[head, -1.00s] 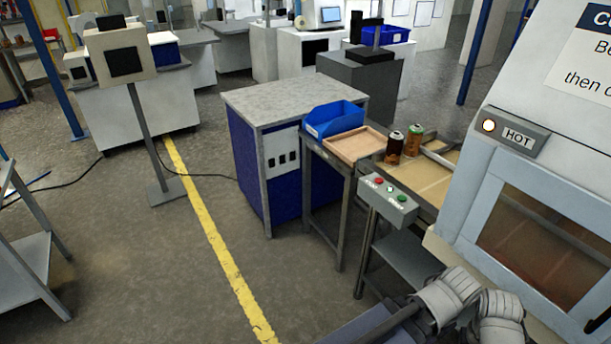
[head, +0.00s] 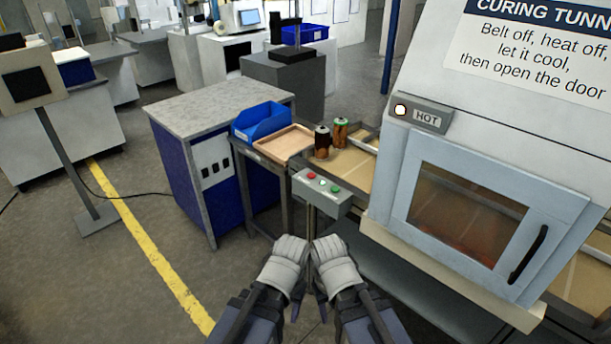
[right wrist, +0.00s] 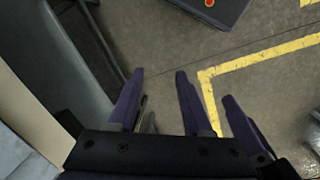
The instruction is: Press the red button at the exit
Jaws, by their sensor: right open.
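The box stands at the exit side of the curing tunnel (head: 480,180). Nothing covers the red button. My two pale-jointed arms show side by side at the bottom centre, nearer than the box and apart from it in the picture. My right gripper (right wrist: 160,75) is open and empty in the right wrist view, over the floor. Another dark finger-like part beside it may be my left gripper; its jaws are unclear.
Two dark cartridges (head: 322,142) stand by the belt's exit, beside a shallow wooden tray (head: 284,143) and a blue bin (head: 262,121). A HOT lamp (head: 400,110) glows on the tunnel. A blue cabinet (head: 190,180) stands left. The floor left of the yellow line is mostly clear.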

